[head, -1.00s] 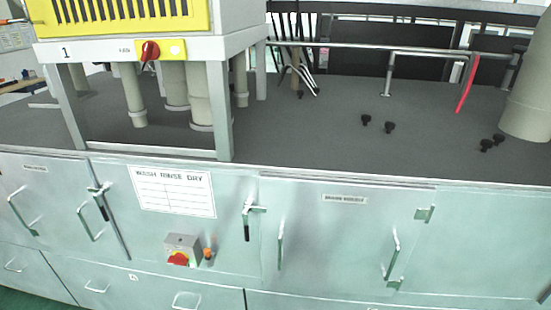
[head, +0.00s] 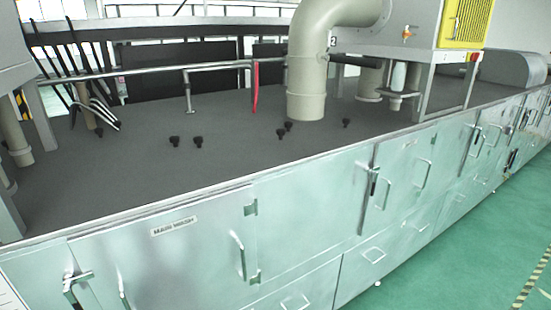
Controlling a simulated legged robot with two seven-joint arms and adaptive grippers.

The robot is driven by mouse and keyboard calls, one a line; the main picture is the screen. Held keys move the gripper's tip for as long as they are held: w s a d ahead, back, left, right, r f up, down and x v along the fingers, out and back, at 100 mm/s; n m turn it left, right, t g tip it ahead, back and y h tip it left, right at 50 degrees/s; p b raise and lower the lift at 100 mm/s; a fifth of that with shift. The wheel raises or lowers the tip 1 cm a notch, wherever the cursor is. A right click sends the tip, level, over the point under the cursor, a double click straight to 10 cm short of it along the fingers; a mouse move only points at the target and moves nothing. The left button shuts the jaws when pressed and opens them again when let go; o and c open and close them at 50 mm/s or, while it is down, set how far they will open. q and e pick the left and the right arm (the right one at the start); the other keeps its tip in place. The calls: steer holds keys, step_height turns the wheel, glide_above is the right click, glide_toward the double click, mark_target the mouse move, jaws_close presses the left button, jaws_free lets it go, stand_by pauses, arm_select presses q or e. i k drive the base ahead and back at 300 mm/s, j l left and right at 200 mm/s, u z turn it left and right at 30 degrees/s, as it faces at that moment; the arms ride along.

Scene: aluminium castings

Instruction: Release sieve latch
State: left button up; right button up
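Neither of my grippers shows in the head view. A long pale-green metal machine (head: 310,215) runs from the lower left to the far right. A latch with a dark handle (head: 76,283) is on its front at the lower left, partly cut off. Another latch (head: 371,185) is at the edge of a door right of centre. A further latch (head: 476,137) is farther right. I cannot tell which latch, if any, belongs to a sieve. A door with a small label (head: 174,226), apparently "MAIN WASH", has a bar handle (head: 238,255).
A thick beige pipe (head: 308,70) rises from the grey machine top (head: 140,170). Several black knobs (head: 198,141) and a red strip (head: 255,88) on a metal rail are there. A yellow-panelled unit (head: 466,22) stands at the back right. Green floor (head: 480,235) is clear at the right.

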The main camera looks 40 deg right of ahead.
mark_target(374, 171)
steer(key=z, duration=2)
steer(key=i+l, duration=0.6)
steer(key=l, duration=0.25)
steer(key=i+l+u, duration=0.1)
steer(key=i+l, duration=0.5)
steer(key=l, duration=0.25)
steer(key=i+l, duration=0.25)
steer(key=l, duration=0.2)
steer(key=i+l+u, duration=0.1)
steer(key=i+l, duration=0.2)
steer(key=l, duration=0.15)
